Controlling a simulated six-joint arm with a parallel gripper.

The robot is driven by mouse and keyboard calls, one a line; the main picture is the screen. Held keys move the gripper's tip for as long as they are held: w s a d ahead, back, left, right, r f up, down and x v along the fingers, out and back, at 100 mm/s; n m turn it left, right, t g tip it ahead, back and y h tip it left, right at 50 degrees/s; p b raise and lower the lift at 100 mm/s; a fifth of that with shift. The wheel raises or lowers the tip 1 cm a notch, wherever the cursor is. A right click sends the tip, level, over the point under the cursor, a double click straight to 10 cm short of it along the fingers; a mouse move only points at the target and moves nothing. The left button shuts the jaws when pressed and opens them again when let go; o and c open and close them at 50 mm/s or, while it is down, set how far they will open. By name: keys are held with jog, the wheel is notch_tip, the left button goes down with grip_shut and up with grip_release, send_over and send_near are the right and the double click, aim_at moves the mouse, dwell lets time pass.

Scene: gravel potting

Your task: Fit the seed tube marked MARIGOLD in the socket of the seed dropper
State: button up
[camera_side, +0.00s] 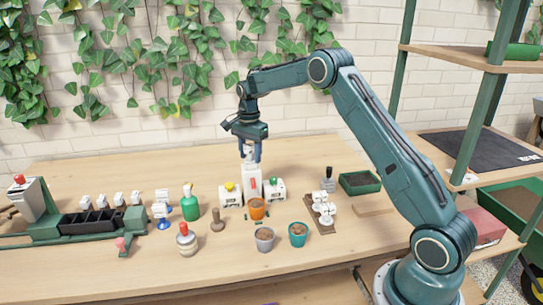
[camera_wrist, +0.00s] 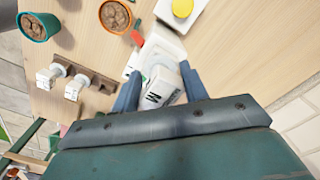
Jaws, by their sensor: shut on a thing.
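My gripper (camera_side: 247,153) is shut on a white seed tube (camera_side: 247,149), directly above the tall white seed dropper (camera_side: 251,181) with its red mark. In the wrist view, the tube (camera_wrist: 166,89) sits between the blue fingers (camera_wrist: 157,88). A dark "M" shows on its label; the rest of the word cannot be read. The dropper (camera_wrist: 163,46) lies just beyond the tube in that view. The tube's lower end is close to the dropper's top. I cannot tell whether it is in the socket, which the tube and fingers partly hide.
White boxes with a yellow button (camera_side: 230,195) and a green button (camera_side: 274,190) flank the dropper. An orange pot (camera_side: 257,210) stands in front. A brown rack (camera_side: 318,217) with white-capped tubes is at right, near a teal pot (camera_side: 298,235).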

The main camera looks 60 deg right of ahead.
jog(key=o, duration=1.3)
jog(key=shift+r, duration=3.5)
jog(key=shift+r, duration=0.1)
